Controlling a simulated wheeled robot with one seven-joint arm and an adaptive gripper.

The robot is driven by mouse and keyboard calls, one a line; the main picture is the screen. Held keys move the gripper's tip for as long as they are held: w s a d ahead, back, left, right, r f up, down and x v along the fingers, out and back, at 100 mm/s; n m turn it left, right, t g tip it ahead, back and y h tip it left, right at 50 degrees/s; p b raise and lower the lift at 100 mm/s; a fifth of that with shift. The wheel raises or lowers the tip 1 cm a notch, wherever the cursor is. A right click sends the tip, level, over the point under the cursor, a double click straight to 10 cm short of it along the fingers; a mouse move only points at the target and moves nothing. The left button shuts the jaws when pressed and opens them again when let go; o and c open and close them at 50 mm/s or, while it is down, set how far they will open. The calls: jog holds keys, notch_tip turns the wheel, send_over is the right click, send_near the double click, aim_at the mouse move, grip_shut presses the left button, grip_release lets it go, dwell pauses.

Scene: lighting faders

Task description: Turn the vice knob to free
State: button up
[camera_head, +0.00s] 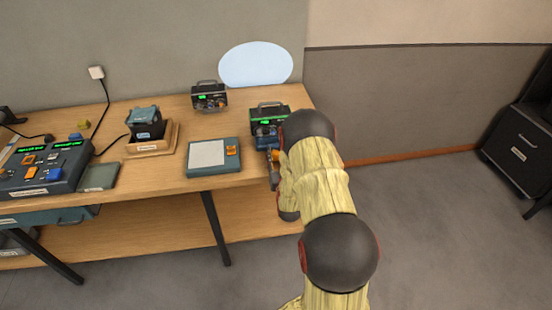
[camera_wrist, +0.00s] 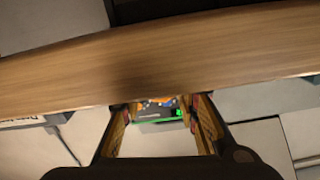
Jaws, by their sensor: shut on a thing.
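My gripper (camera_head: 274,167) is at the right front edge of the workbench (camera_head: 240,181), mostly hidden behind my own arm in the head view. A blue vice-like fitting (camera_head: 267,142) shows just beyond it, and I cannot make out its knob clearly. In the wrist view my gripper's fingers (camera_wrist: 161,112) stand apart, with a small dark unit with orange and blue parts and a green-lit display (camera_wrist: 158,116) showing between them. The gripper is shut on what seems to be the vice knob. The knob's setting cannot be read.
A black-handled case with a green display (camera_head: 270,112) stands behind the vice, and a smaller one (camera_head: 209,96) further back. A grey pad (camera_head: 212,158), a wooden tray (camera_head: 154,146) and a fader console (camera_head: 45,167) lie to the left.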

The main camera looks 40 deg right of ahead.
jog(key=shift+n+b, duration=0.7)
jog(key=shift+n, duration=0.6)
jog(key=o, duration=1.2)
jog(key=shift+c, duration=0.2)
jog(key=v, duration=1.2)
